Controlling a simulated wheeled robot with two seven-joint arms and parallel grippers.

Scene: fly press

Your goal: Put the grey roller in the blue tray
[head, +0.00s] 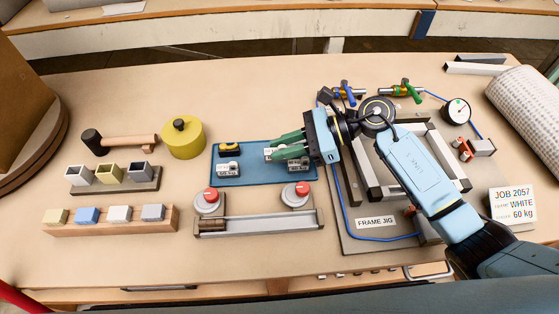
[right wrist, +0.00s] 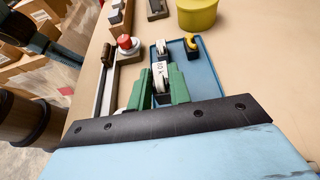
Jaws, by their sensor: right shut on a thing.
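The blue tray (head: 255,176) lies flat in the middle of the table. My right gripper (head: 272,147) is over its right part, its green fingers closed on a small labelled piece, which I take as the grey roller (right wrist: 160,71). The fingers partly hide the roller, and I cannot tell whether it touches the tray. A similar white-labelled piece (head: 228,170) and a yellow-and-black one (head: 229,149) sit at the tray's left end. Another labelled piece (head: 298,164) shows just below the fingers.
Two red buttons (head: 208,197) (head: 296,192) and a grey rail (head: 260,225) stand in front of the tray. A yellow pot (head: 183,139) is at its left, the frame jig (head: 372,222) at its right.

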